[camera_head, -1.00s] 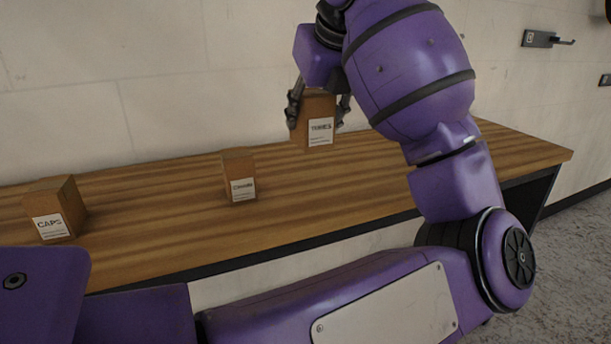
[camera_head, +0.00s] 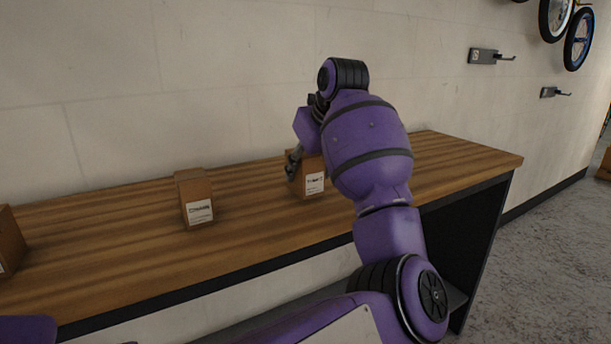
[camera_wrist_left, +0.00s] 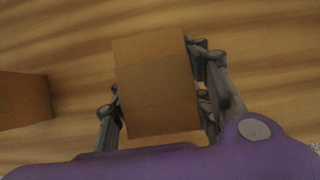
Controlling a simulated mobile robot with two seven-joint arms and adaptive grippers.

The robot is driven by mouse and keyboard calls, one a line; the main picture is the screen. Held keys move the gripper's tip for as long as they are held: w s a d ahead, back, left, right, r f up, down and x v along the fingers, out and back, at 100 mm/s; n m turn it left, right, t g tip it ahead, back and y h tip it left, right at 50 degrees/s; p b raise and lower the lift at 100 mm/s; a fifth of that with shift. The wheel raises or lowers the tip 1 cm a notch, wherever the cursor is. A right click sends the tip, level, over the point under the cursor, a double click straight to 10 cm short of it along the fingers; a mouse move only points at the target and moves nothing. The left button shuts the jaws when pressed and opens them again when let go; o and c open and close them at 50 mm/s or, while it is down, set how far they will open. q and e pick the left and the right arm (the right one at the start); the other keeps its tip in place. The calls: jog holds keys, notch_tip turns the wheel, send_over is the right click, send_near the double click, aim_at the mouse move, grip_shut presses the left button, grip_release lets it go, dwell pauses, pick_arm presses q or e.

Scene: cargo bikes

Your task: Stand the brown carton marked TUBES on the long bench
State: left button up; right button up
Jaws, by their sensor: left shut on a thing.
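The brown carton with the white TUBES label (camera_head: 314,184) is upright at the long bench (camera_head: 255,220), right of its middle. Its base is at or just above the wood; I cannot tell if it touches. My left gripper (camera_head: 304,166) is shut on the carton from above. One finger shows on its left side; my arm hides the other. In the left wrist view the carton (camera_wrist_left: 155,65) sits between both fingers of the left gripper (camera_wrist_left: 160,92), with the wood grain behind it. My right gripper is not in view.
A second brown carton (camera_head: 193,189) stands left of the held one, with a clear gap. Another carton (camera_head: 9,245) is cut off at the left edge. The bench's right end (camera_head: 460,158) is bare. Wall hooks (camera_head: 483,56) and wheels (camera_head: 579,40) are at upper right.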

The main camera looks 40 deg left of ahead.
pick_arm(q)
jog(key=shift+f, duration=0.55)
jog(key=shift+r, duration=0.1)
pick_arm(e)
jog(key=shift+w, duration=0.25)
pick_arm(q)
jog(key=o, duration=1.3)
jog(key=shift+f, duration=0.2)
jog(key=shift+o, duration=0.2)
jog(key=shift+r, duration=0.1)
jog(key=shift+d+r, duration=0.15)
jog(key=shift+r, duration=0.2)
jog(key=p+v, duration=0.1)
jog(key=v, duration=1)
jog(key=shift+r+p, duration=0.2)
jog(key=shift+p, duration=0.2)
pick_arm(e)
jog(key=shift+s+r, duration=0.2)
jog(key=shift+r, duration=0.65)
